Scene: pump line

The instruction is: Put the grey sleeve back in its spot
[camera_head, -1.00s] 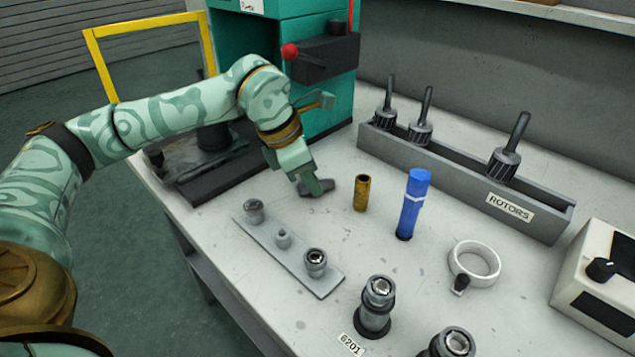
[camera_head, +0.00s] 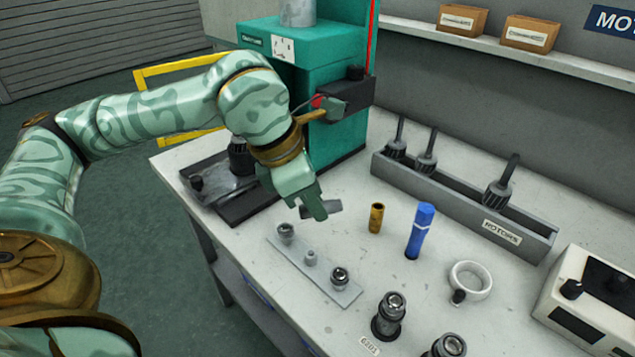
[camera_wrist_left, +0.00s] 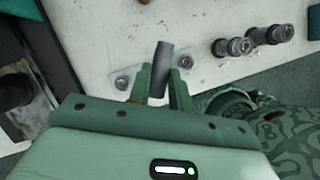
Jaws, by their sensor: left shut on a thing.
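My left gripper (camera_head: 314,208) is shut on the grey sleeve (camera_head: 334,206). The sleeve is a plain dark grey tube, held tilted. In the left wrist view the sleeve (camera_wrist_left: 161,68) stands between the two fingers. In the head view the fingers hide its middle. It is beyond the far end of a flat grey plate (camera_head: 326,279) that carries three small metal pieces. I cannot tell its exact height above the table. A brass sleeve (camera_head: 376,217) stands upright to the right of the gripper. My right gripper is not in view.
A blue cylinder (camera_head: 420,230) stands right of the brass sleeve. A white ring (camera_head: 483,290) and dark pump parts (camera_head: 388,315) lie nearer. The rotor rack (camera_head: 465,220) runs along the back. A teal press (camera_head: 335,142) stands behind my left arm.

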